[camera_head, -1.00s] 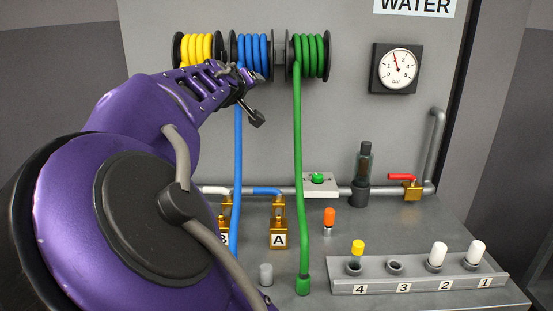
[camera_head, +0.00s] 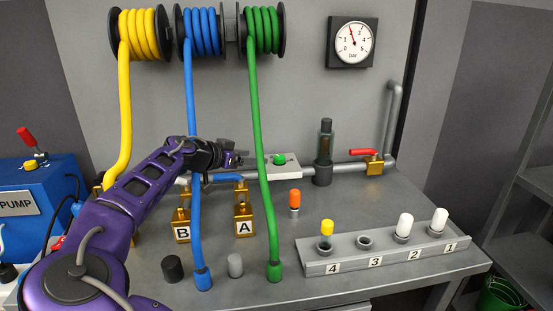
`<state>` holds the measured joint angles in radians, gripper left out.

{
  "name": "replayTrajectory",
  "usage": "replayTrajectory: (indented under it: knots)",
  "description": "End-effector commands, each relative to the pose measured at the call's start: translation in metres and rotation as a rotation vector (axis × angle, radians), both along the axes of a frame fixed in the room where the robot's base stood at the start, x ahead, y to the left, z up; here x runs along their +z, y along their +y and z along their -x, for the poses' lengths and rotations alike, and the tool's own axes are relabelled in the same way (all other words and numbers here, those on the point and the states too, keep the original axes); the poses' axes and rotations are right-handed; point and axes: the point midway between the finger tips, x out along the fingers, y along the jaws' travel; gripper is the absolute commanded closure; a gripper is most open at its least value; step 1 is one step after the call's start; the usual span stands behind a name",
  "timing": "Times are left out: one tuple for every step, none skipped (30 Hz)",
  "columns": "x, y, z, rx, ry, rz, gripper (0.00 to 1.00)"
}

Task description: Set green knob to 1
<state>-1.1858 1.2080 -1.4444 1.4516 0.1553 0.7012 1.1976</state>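The green knob (camera_head: 279,160) sits on a white box (camera_head: 283,168) on the grey pipe at the back of the bench. Any marks on the box are too small to read. My gripper (camera_head: 243,157) is just left of the green hose (camera_head: 258,130), at about the knob's height in the picture and apart from the knob. Its fingers point right, toward the knob. They are small and dark here, so I cannot tell whether they are open or shut. I see nothing held in it.
The green hose hangs between my gripper and the knob in the picture. A red-handled valve (camera_head: 374,165) and a dark cylinder (camera_head: 325,150) stand right of the knob. A numbered rack (camera_head: 320,267) stands in front.

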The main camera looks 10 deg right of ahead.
Motion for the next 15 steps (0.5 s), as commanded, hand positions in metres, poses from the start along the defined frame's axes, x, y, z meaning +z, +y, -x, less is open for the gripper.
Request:
replayTrajectory:
  knots:
    - [-0.005,-0.010,-0.007,-0.003,0.000,0.002,0.25]
    - [-0.008,-0.015,-0.011,-0.003,0.000,0.002,0.25]
    - [-0.011,-0.021,-0.016,-0.003,0.002,0.002,0.25]
    - [-0.014,-0.026,-0.020,-0.003,0.002,0.002,0.25]
    - [-0.017,-0.030,-0.024,-0.001,0.001,0.002,0.25]
    - [-0.020,-0.037,-0.030,-0.001,0.001,0.002,0.25]
    - [-0.022,-0.041,-0.033,-0.002,0.001,0.002,0.25]
    - [-0.025,-0.046,-0.037,-0.003,0.000,0.002,0.25]
    - [-0.027,-0.051,-0.042,-0.001,0.000,0.002,0.25]
    - [-0.030,-0.056,-0.046,-0.001,0.000,0.002,0.25]
    - [-0.032,-0.059,-0.049,-0.001,0.000,0.002,0.25]
    - [-0.035,-0.064,-0.053,0.000,0.002,0.001,0.25]
    - [-0.037,-0.067,-0.056,0.000,0.002,0.001,0.25]
    - [-0.038,-0.070,-0.058,0.000,0.002,0.003,0.25]
    - [-0.040,-0.074,-0.062,0.001,0.001,0.002,0.25]
